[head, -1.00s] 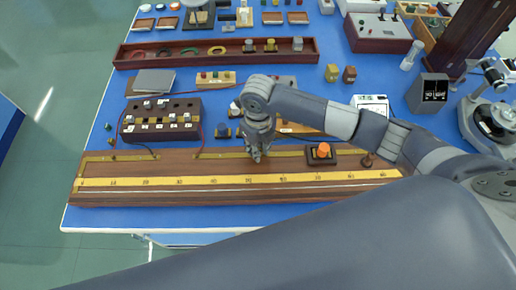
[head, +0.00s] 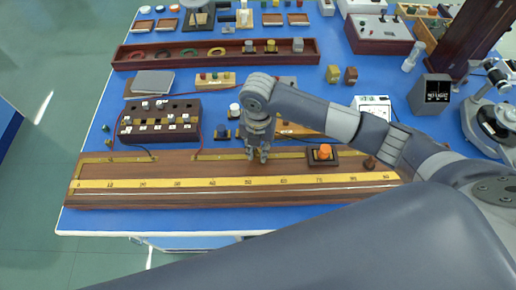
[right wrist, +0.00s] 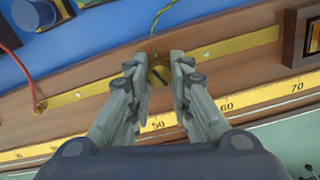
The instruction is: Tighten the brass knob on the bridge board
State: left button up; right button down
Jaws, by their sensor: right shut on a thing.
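The bridge board (head: 130,196) is a long brown wooden board with a yellow scale along its front and brass strips at the back. It also shows in the right wrist view (right wrist: 110,108). The brass knob (right wrist: 159,75) is round with a dark slot-like mark and sits by the brass strip. My right gripper (right wrist: 157,68) has one finger on each side of the knob and is shut on it. In the head view my right gripper (head: 257,157) points down at the board's back strip and hides the knob. My left gripper is not in view.
A block with an orange knob (head: 323,152) stands on the board to the right of the gripper. A dark plug box (head: 160,120) is behind on the left. Wires run to the board. A long red tray (head: 215,54) lies farther back.

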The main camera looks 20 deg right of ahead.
aim_at(258, 152)
jog(key=m, duration=0.4)
jog(key=shift+m, duration=0.3)
dwell(0.3)
jog(key=c, duration=1.4)
grip_release()
jog(key=shift+a, duration=0.1)
notch_tip(258, 152, up, 12)
jog(key=shift+r, duration=0.1)
